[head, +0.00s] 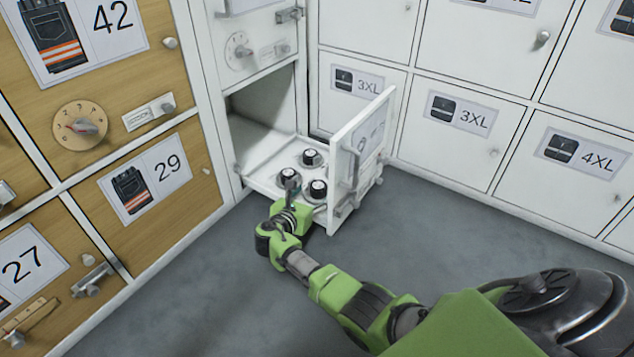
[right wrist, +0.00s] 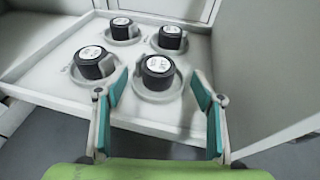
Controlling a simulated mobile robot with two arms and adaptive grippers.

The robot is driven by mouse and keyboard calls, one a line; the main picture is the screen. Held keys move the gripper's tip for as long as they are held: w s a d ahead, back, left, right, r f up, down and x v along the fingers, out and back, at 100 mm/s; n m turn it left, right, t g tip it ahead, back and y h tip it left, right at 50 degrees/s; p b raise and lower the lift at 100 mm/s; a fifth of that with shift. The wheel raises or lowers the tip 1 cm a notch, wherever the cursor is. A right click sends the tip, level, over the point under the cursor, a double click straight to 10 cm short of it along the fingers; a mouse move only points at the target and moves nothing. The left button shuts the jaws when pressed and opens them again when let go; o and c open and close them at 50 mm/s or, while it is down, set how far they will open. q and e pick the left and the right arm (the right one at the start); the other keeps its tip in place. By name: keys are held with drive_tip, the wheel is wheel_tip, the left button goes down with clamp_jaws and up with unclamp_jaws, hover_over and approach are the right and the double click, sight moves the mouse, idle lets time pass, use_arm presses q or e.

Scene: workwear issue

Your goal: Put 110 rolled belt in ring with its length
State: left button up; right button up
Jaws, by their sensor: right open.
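Several black rolled belts with white round labels sit upright in pale rings on a white pull-out tray (right wrist: 55,82). In the right wrist view one rolled belt (right wrist: 157,74) is nearest, with others at left (right wrist: 94,63), back left (right wrist: 122,29) and back right (right wrist: 170,38). The label print is too small to read, so I cannot tell which is 110. My right gripper (right wrist: 158,84) is open and empty, its teal-padded fingers either side of the nearest belt, apart from it. In the head view my right gripper (head: 288,194) is over the tray's front. My left gripper is out of view.
The tray is out of a white locker compartment (head: 262,112); its open door (head: 346,150) stands upright just right of the belts. White lockers (head: 460,118) and wooden lockers (head: 150,190) flank it. The grey floor (head: 215,290) in front is clear.

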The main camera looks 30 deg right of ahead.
drive_tip(key=p+v, duration=0.4)
drive_tip(key=v, duration=0.3)
drive_tip(key=shift+a+r, duration=0.15)
drive_tip(key=shift+r, duration=0.05)
